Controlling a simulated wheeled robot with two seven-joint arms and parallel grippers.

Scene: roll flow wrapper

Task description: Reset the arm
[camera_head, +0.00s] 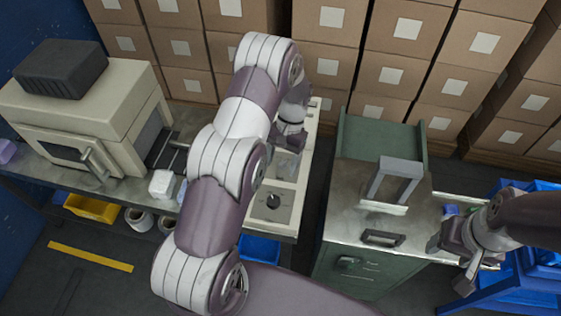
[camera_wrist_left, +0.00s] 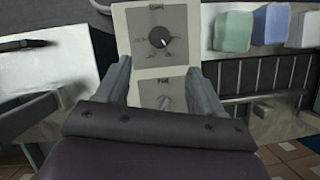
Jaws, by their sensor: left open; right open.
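My left arm reaches in over the middle of the head view, and its gripper (camera_head: 287,160) hangs over a pale control panel (camera_head: 262,228). In the left wrist view the left gripper (camera_wrist_left: 166,80) is open, its two fingers apart with nothing between them. A panel with a black round knob (camera_wrist_left: 159,37) shows beyond and between the fingers; the knob also shows in the head view (camera_head: 273,201). A second, lighter knob (camera_wrist_left: 165,102) lies lower on the panel. My right gripper (camera_head: 459,245) is at the right, beside the green cabinet, open as far as visible.
The green cabinet (camera_head: 375,270) with an upright grey handle (camera_head: 396,178) stands right of the panel. A beige machine (camera_head: 90,110) stands at the left. Blocks (camera_wrist_left: 233,31) sit by a rack. A blue crate (camera_head: 520,285) is at the right. Stacked cartons (camera_head: 400,40) fill the back.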

